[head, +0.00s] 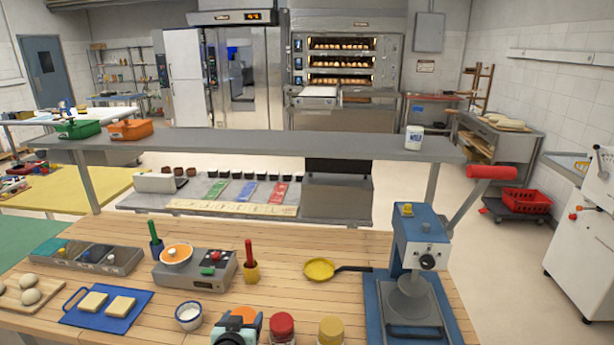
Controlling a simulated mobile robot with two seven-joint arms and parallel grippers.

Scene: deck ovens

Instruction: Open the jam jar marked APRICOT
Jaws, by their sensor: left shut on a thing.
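Three jars stand in a row at the bottom edge of the head view: one with an orange lid (241,313), one with a red lid (283,322) and one with a yellow lid (331,328). No label can be read from here, so APRICOT is not visible on any of them. My left gripper (246,324) is at the orange-lidded jar, in front of its lid, and is shut on it. The gripper and the picture's lower edge hide most of that jar. My right gripper is not in view.
A small white bowl (189,315) and a blue board (92,316) with bread slices are left of the jars. A blue press (422,250) with a red-handled lever stands to the right. A yellow pan (319,269) lies behind the jars. Bare wood lies between.

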